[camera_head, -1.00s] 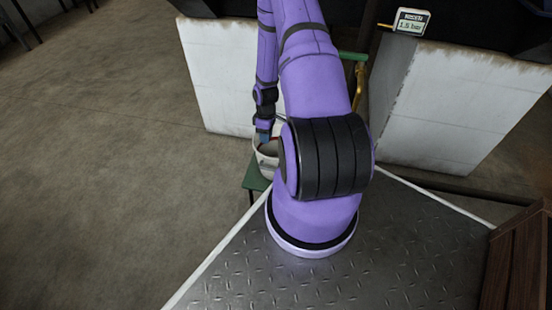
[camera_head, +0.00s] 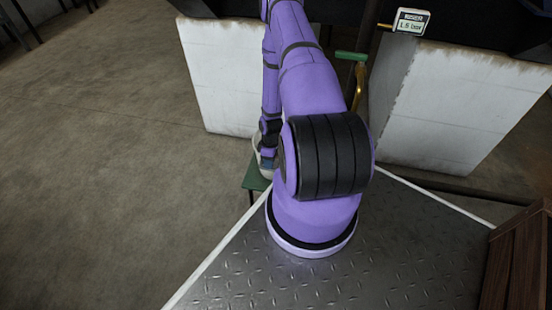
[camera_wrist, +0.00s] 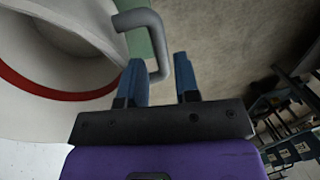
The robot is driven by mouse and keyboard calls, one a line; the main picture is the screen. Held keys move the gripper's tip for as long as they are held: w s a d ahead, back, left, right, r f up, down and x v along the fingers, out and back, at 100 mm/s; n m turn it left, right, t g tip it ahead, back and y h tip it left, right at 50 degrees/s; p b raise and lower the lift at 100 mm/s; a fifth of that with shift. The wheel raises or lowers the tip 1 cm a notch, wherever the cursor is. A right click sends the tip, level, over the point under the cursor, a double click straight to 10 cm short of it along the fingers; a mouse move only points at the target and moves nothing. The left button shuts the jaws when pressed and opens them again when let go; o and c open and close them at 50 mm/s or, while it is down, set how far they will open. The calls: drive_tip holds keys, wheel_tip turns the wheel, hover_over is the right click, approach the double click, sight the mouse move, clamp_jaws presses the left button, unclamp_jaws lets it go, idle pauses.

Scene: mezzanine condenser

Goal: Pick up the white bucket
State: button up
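The white bucket (camera_head: 256,142) stands on a green stool (camera_head: 252,183) in the head view, mostly hidden behind my arm. In the wrist view the white bucket (camera_wrist: 35,95), with a red band, fills the left side, its opening partly showing. A grey bent handle (camera_wrist: 158,45) sticks out beside its rim; its joint to the bucket is not clear. My gripper (camera_wrist: 160,60) is open, its two blue fingers apart on either side of the handle's lower end. I cannot tell whether either finger touches it. In the head view my gripper (camera_head: 267,163) is at the bucket, partly hidden.
White stained blocks (camera_head: 235,75) and (camera_head: 455,100) stand behind. A green bar (camera_head: 351,56) and brass pipe (camera_head: 358,85) are between them. A gauge display (camera_head: 411,21) sits above the right block. A brown wooden crate (camera_head: 515,260) is at lower right. Floor at left is clear.

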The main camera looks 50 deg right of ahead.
drive_tip(key=shift+s+a+f, duration=0.1)
drive_tip(key=shift+a+f, duration=0.1)
drive_tip(key=shift+f, duration=0.7)
drive_tip(key=shift+a+f, duration=0.2)
drive_tip(key=shift+f, duration=0.7)
drive_tip(key=shift+c, duration=0.2)
clamp_jaws()
drive_tip(key=shift+r, duration=0.2)
